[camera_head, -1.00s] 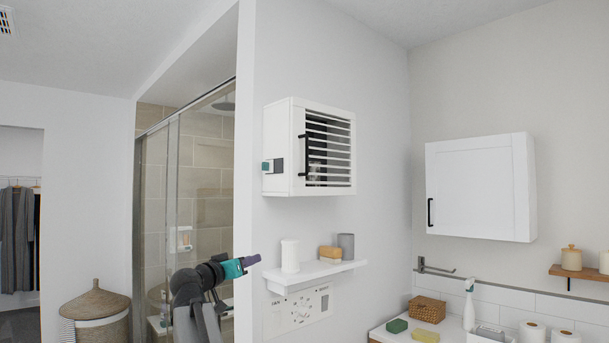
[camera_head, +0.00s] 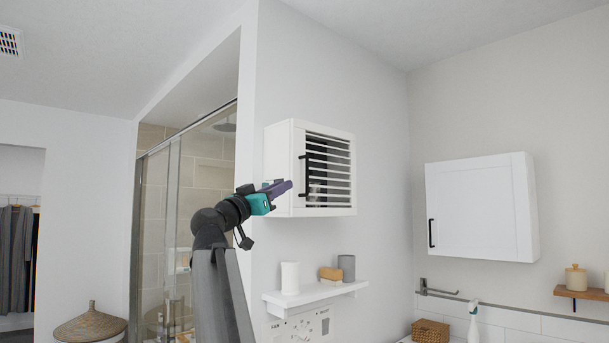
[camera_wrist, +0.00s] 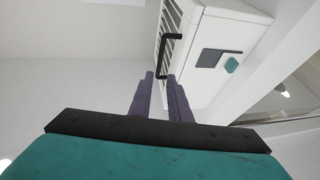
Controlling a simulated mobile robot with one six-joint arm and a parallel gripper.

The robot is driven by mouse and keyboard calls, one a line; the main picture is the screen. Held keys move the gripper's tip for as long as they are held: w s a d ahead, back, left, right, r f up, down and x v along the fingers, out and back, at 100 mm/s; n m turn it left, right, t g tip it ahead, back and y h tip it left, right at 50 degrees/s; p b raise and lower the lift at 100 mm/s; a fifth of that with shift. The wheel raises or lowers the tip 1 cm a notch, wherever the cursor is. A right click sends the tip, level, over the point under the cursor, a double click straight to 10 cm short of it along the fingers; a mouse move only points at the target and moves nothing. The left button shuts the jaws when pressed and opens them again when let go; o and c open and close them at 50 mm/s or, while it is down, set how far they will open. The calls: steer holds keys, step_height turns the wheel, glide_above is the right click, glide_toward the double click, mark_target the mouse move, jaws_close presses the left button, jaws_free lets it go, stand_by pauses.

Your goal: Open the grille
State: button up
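The grille (camera_head: 335,170) is the slatted white door of a small wall cabinet (camera_head: 283,140). It looks shut, with a black bar handle (camera_head: 302,177) on its left edge. My gripper (camera_head: 288,187) is in front of the cabinet's lower left, close to the handle in the picture.
A white shelf (camera_head: 318,294) below the cabinet holds a white cup (camera_head: 290,278), a tan block (camera_head: 331,274) and a grey cup (camera_head: 346,266). A second white cabinet (camera_head: 478,205) hangs on the right wall. A glass shower screen (camera_head: 158,230) stands left.

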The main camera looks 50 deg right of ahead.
step_height(320, 180, up, 5)
steer(key=p, duration=0.4)
glide_above(308, 191)
steer(key=shift+w+d+r, duration=0.1)
steer(key=shift+w+r, duration=0.05)
steer(key=shift+w, duration=0.2)
steer(key=shift+c, duration=0.3)
jaws_close()
steer(key=shift+s, duration=0.1)
